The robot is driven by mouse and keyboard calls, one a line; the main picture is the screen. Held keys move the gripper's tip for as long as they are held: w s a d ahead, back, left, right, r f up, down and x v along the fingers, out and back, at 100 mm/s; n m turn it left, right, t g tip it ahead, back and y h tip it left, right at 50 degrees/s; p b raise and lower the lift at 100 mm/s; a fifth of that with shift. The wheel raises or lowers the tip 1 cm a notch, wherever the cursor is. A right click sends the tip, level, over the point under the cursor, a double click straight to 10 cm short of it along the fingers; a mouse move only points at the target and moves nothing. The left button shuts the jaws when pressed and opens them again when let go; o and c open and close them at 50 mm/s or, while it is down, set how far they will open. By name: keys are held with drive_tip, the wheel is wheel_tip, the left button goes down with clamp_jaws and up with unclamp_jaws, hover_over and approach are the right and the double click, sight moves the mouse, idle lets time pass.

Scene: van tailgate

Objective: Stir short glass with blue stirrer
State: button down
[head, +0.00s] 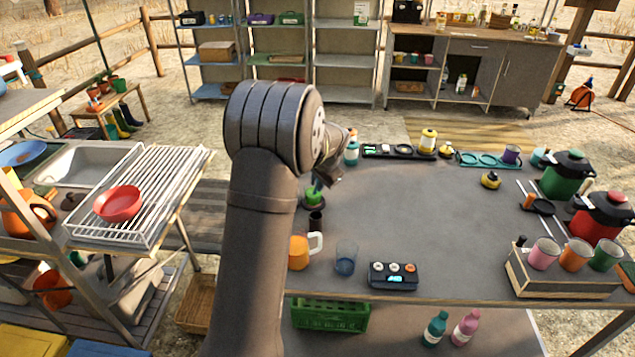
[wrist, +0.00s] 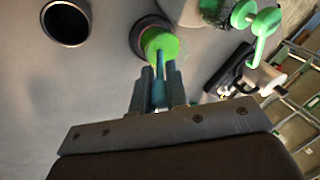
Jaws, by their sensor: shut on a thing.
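The short glass (head: 346,260) is clear with blue liquid low in it and stands upright near the table's front edge. My gripper (wrist: 158,90) is shut on a thin blue-teal piece (wrist: 159,92), which appears to be the blue stirrer. In the head view my gripper (head: 322,183) is behind and left of the glass, partly hidden by my arm. A green object (head: 314,197) is just below the fingers; it also shows in the wrist view (wrist: 161,43) over a dark ring. I cannot tell whether the stirrer touches it.
A dark cup (head: 315,222) and an orange mug (head: 300,250) stand left of the glass, and a small button box (head: 388,277) stands right of it. A wooden crate (head: 560,285) of cups is at front right. The table's middle is clear.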

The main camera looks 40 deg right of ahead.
drive_tip(key=shift+r, duration=0.1)
drive_tip(key=v, duration=0.6)
drive_tip(key=shift+s+r, duration=0.2)
drive_tip(key=shift+r, duration=0.2)
idle(0.9)
wheel_tip(320, 180, up, 5)
idle(0.5)
